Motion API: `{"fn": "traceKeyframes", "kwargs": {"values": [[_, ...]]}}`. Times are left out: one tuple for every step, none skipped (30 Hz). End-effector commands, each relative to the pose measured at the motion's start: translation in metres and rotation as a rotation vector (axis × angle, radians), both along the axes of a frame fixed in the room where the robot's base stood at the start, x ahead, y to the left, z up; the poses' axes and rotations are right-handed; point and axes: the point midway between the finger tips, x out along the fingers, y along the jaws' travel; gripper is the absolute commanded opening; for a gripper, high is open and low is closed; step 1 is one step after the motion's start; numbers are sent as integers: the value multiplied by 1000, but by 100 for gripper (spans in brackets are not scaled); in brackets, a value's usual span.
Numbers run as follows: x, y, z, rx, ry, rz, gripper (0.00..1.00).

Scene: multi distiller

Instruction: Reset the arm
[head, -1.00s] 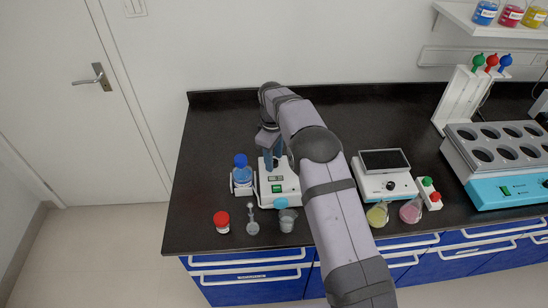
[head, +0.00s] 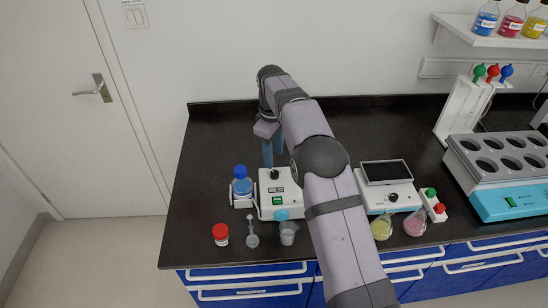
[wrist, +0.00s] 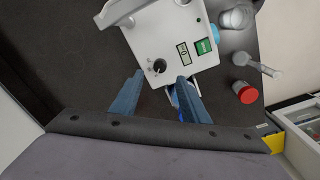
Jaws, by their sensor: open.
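My gripper (head: 273,152) is open, with its two blue fingers pointing down above the back edge of a white device (head: 280,193) with a green switch and a dark knob. In the wrist view the fingers of my gripper (wrist: 157,97) are spread apart with nothing between them. The white device (wrist: 165,35) lies just beyond the fingertips in that view. A blue-capped bottle (head: 242,183) stands upright in a white holder left of the device; the right finger partly hides it in the wrist view.
A red-capped jar (head: 221,234), a spoon-like tool (head: 252,238) and a beaker (head: 288,232) stand near the front edge. Right of my arm are a screened device (head: 388,178), yellow flask (head: 381,227), pink flask (head: 415,222) and a bath with round wells (head: 500,165). The back left counter is clear.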

Motion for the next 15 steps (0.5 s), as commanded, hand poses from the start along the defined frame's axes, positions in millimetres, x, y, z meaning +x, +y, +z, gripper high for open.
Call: {"fn": "traceKeyframes", "kwargs": {"values": [[0,0,0,0,0,0,41],[0,0,0,0,0,0,41],[0,0,0,0,0,0,41],[0,0,0,0,0,0,41],[0,0,0,0,0,0,41],[0,0,0,0,0,0,41],[0,0,0,0,0,0,41],[0,0,0,0,0,0,41],[0,0,0,0,0,0,41],[0,0,0,0,0,0,41],[0,0,0,0,0,0,41],[0,-1,1,3,-2,0,41],[0,-1,2,4,-4,0,41],[0,-2,3,8,-6,2,41],[0,-4,5,15,-11,2,41]]}}
